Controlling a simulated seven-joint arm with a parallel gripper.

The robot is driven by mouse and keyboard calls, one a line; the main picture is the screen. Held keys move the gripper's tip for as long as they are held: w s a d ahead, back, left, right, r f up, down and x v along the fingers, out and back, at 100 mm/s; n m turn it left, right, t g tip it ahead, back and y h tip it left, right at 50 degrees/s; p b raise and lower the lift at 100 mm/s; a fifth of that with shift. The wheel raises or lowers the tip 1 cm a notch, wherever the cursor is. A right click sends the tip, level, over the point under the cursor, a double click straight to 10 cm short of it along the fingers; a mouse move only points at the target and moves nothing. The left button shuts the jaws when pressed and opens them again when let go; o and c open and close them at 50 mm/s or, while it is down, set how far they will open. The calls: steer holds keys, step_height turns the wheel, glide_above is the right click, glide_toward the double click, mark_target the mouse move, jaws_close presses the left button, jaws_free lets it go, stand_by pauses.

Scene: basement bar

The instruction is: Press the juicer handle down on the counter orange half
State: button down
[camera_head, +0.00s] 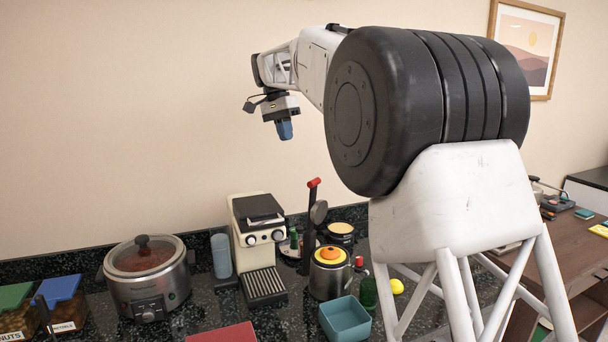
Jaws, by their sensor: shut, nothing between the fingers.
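The juicer (308,232) stands on the dark counter near the wall, right of the coffee machine. It has a dark upright post, a lever with a red handle end (314,183) raised at the top, and a round grey part beside the post. Its lower part is partly hidden by a steel pot.
Nearby are a coffee machine (258,230), a teal bowl (345,319), a green bottle (369,293) and a yellow fruit (397,286). A slow cooker (147,277) stands left. Air around the gripper is clear.

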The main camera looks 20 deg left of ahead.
steer(key=shift+a+f, duration=0.1)
stand_by(0.4)
steer(key=s+d+f, duration=0.1)
steer(key=d+f, duration=0.5)
steer(key=f, duration=0.4)
steer(key=shift+d+f, duration=0.15)
steer(key=shift+f, duration=0.15)
steer(key=shift+d, duration=0.15)
stand_by(0.5)
